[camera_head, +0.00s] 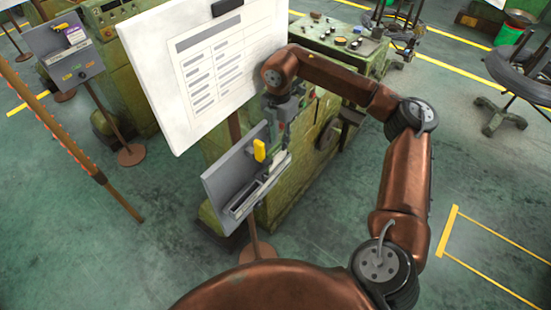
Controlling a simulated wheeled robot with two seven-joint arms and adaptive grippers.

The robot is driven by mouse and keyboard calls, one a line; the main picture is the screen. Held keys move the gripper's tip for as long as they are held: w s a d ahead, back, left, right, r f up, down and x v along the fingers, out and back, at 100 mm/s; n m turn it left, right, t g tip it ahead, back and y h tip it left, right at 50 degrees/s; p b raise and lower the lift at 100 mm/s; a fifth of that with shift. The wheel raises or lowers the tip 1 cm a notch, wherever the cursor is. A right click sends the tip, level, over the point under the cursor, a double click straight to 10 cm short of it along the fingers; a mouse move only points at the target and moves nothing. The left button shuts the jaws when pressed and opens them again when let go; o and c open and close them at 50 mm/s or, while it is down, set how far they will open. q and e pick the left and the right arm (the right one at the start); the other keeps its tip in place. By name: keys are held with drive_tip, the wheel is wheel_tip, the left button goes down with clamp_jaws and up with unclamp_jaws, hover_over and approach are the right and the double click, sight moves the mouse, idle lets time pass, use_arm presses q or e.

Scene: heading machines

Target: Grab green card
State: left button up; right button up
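My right gripper (277,130) points down at the right side of a tilted grey card holder (219,186) on a stand. Its fingers are small and dark here, so I cannot tell whether they are open, shut or touching anything. A yellow tag (259,150) sits at the holder's upper edge, just left of the gripper. The holder has a slotted tray along its lower front. I cannot make out a green card in it; the gripper and holder wall may hide one. My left gripper is not in view.
A large white board (205,70) stands directly behind the holder. A green machine (300,165) is close on the right. Another grey holder (72,58) with coloured labels stands at far left, behind a striped barrier pole (70,135). Chairs (515,80) stand at right. The floor at lower left is clear.

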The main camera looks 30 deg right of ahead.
sight(277, 153)
drive_tip(key=shift+s+a+f+p, duration=0.15)
drive_tip(key=shift+f+p, duration=0.15)
drive_tip(key=shift+f, duration=0.5)
drive_tip(key=f+p, duration=0.2)
drive_tip(key=f, duration=0.2)
drive_tip(key=shift+a+f, duration=0.2)
drive_tip(key=shift+s+f, duration=0.1)
drive_tip(key=shift+f, duration=0.2)
drive_tip(key=shift+c, duration=0.3)
clamp_jaws()
